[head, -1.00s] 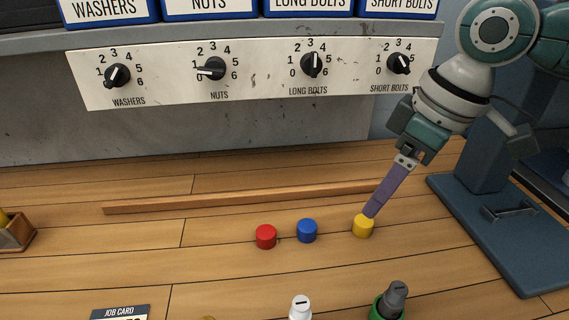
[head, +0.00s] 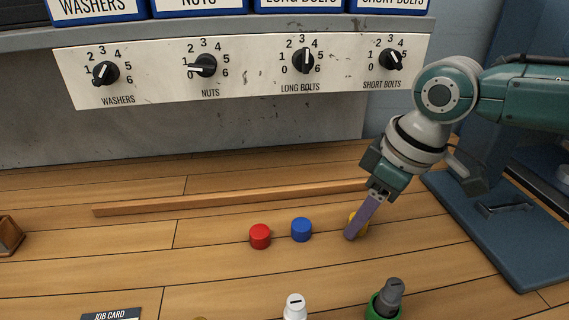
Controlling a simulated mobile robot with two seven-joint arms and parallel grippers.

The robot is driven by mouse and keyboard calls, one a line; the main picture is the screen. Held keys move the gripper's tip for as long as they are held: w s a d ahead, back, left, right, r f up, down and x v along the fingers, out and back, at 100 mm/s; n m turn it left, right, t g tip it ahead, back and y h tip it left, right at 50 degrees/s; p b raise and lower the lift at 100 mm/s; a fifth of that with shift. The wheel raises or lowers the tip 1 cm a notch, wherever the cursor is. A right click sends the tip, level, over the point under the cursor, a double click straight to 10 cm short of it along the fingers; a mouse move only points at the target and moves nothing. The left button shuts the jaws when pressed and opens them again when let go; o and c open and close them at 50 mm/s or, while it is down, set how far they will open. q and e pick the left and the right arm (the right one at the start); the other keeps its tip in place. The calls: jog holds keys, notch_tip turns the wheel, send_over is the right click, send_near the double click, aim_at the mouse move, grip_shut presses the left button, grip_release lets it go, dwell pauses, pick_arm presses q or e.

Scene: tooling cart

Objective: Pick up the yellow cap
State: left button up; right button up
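The yellow cap (head: 364,229) stands on the wooden bench top at the right end of a row of caps. It is partly hidden behind the purple finger of my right gripper (head: 355,228). The fingertip reaches down to about bench level at the cap. The fingers line up in this view, so I cannot tell whether they are apart or touching the cap. The blue cap (head: 301,229) and the red cap (head: 260,236) stand to the left of it. My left gripper is not in view.
A long wooden strip (head: 230,198) lies behind the caps. A white bottle (head: 294,308) and a grey-topped item in a green holder (head: 388,299) stand in front. A blue stand (head: 490,235) is at right. The dial panel (head: 250,65) is at the back.

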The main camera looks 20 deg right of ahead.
grip_shut()
jog(key=shift+r, duration=0.1)
dwell(0.3)
